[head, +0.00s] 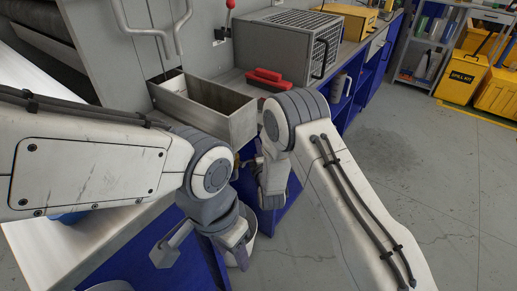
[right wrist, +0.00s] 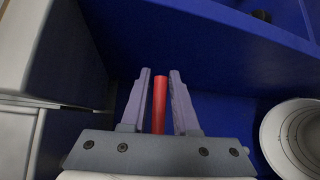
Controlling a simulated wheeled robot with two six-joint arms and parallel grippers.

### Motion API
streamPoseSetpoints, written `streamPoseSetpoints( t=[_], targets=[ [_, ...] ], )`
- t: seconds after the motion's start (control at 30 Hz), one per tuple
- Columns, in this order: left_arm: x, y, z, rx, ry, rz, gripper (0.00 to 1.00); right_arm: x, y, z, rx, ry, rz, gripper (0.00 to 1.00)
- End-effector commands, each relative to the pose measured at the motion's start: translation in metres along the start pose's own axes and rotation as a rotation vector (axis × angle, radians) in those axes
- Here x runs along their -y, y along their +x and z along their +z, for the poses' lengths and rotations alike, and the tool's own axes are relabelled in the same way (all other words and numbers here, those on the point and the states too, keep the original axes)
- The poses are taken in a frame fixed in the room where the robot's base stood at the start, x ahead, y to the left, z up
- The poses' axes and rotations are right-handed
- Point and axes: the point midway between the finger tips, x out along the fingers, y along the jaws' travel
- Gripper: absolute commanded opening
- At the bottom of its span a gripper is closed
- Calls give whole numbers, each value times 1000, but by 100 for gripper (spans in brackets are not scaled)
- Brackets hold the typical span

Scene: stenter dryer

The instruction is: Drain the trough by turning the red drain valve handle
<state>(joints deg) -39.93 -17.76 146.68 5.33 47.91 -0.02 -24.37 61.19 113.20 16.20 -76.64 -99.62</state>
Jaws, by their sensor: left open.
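The red drain valve handle (right wrist: 159,103) shows in the right wrist view as a red bar between the two fingers of my right gripper (right wrist: 160,74), with a narrow gap on each side. The fingers are open around it. In the head view my right gripper (head: 272,185) is low beside the trough, its fingertips and the handle hidden. The grey metal trough (head: 236,122) is open-topped at the front of the machine; I cannot tell its liquid level. My left gripper (head: 205,250) is open and empty, lower left.
A white bucket (head: 249,246) stands below, partly behind my left gripper; it also shows in the right wrist view (right wrist: 270,136). Blue cabinet panels (right wrist: 200,40) surround my right gripper.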

Motion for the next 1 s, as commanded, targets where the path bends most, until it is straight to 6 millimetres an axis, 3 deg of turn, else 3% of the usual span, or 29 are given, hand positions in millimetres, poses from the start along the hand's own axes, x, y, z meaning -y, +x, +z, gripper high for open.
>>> streamPoseSetpoints(
  t=[0.07,1.0],
  targets=[
    [0,0,0,0,0,0,50,0,0,0,0,0,0,0],
    [0,0,0,0,0,0,50,0,0,0,0,0,0,0]
  ],
)
